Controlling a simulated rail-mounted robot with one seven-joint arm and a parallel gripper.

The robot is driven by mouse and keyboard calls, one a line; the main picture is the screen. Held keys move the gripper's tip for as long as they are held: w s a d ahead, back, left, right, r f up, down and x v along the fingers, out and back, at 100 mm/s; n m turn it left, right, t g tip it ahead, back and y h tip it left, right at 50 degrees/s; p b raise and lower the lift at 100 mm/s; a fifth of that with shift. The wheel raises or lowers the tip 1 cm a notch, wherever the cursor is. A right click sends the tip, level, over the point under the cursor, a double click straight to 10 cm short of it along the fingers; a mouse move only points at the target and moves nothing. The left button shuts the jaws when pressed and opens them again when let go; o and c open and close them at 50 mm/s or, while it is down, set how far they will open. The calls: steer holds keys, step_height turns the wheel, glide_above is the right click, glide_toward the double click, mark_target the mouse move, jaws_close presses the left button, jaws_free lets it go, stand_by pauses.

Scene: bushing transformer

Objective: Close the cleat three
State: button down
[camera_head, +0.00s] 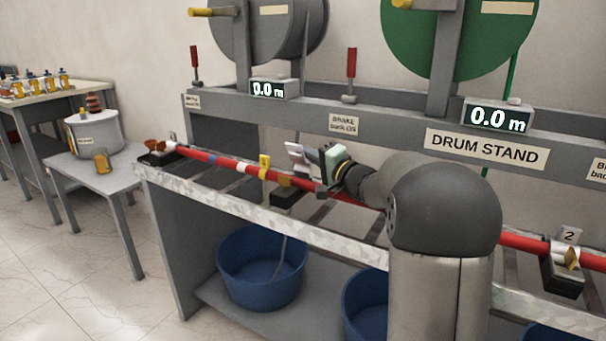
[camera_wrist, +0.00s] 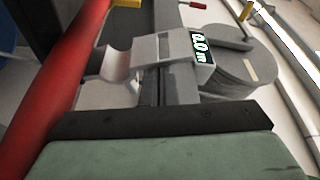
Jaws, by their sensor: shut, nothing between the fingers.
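My gripper (camera_head: 312,164) is at the middle left cleat on the red cable, its fingers together and empty. The cleat, which I take as cleat three (camera_head: 287,193), has a dark base under the red cable (camera_head: 225,162). Its number is not readable, and my gripper hides part of it. In the wrist view, a pale curved piece (camera_wrist: 117,64) lies beside the red cable (camera_wrist: 62,75), close to my fingers. It looks like the cleat's raised upper part. I cannot tell whether my fingers touch it.
The drum stand (camera_head: 395,137) with drums and 0.0 m displays is behind. Blue buckets (camera_head: 262,268) are below. A small table (camera_head: 98,170) stands left.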

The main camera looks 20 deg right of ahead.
steer(key=shift+s+a+f+b, duration=0.5)
steer(key=shift+b, duration=1.3)
steer(key=shift+s+a+r+b, duration=0.1)
steer(key=shift+a+r+b, duration=0.05)
steer(key=shift+b, duration=0.25)
